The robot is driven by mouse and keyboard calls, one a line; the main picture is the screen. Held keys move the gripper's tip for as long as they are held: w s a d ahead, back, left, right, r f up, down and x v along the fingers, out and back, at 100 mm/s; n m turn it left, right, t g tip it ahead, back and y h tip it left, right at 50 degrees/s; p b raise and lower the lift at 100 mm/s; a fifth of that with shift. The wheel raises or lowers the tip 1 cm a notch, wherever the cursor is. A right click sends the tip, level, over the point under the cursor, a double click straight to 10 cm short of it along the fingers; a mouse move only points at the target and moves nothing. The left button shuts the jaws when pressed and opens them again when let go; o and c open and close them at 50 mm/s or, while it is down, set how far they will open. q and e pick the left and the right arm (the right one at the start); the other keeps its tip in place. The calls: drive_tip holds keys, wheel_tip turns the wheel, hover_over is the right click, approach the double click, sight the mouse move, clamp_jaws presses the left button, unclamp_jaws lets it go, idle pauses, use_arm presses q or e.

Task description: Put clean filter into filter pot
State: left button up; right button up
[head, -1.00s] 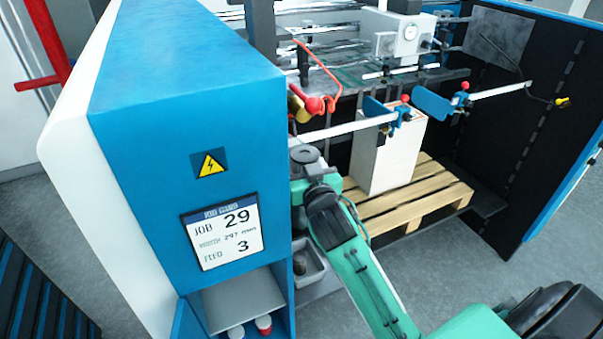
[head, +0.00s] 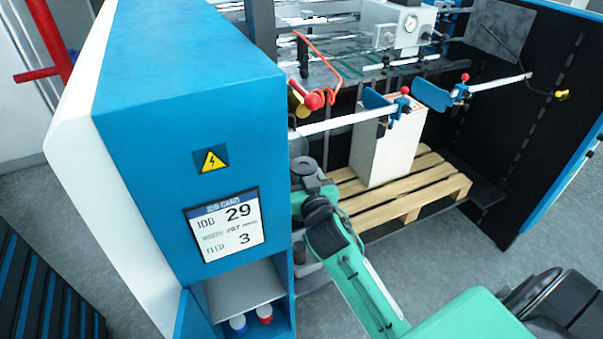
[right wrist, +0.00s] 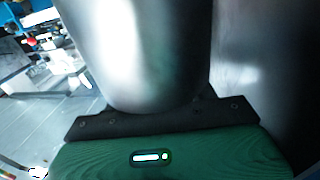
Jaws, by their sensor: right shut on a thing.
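My right gripper (right wrist: 160,124) shows in the right wrist view as a black bar on a green palm. A smooth silvery-grey cylinder (right wrist: 140,55) fills the space right in front of it, and the gripper is shut on it. I cannot tell whether this cylinder is the filter or part of the pot. The fingertips are hidden behind it. In the head view my right arm reaches in from the lower right to beside the blue cabinet, and its gripper is hidden there. I cannot make out the filter pot or a clean filter in the head view. My left gripper is not in view.
The blue cabinet (head: 190,100) with a job card (head: 224,225) stands at the left. Its lower opening holds a blue-capped (head: 238,323) and a red-capped container (head: 264,314). A pale box (head: 385,150) stands on a wooden pallet (head: 425,190). Grey floor is free at front right.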

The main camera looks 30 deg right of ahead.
drive_tip(key=shift+f, duration=0.45)
drive_tip(key=o, duration=0.6)
drive_tip(key=shift+c, duration=0.2)
drive_tip(key=shift+o, duration=0.8)
drive_tip(key=shift+a+f, duration=0.1)
drive_tip(key=shift+f, duration=0.15)
drive_tip(key=shift+r, duration=0.2)
drive_tip(key=shift+r+p, duration=0.4)
drive_tip(key=b+v, duration=0.5)
drive_tip(key=v, duration=0.7)
drive_tip(key=shift+r, duration=0.4)
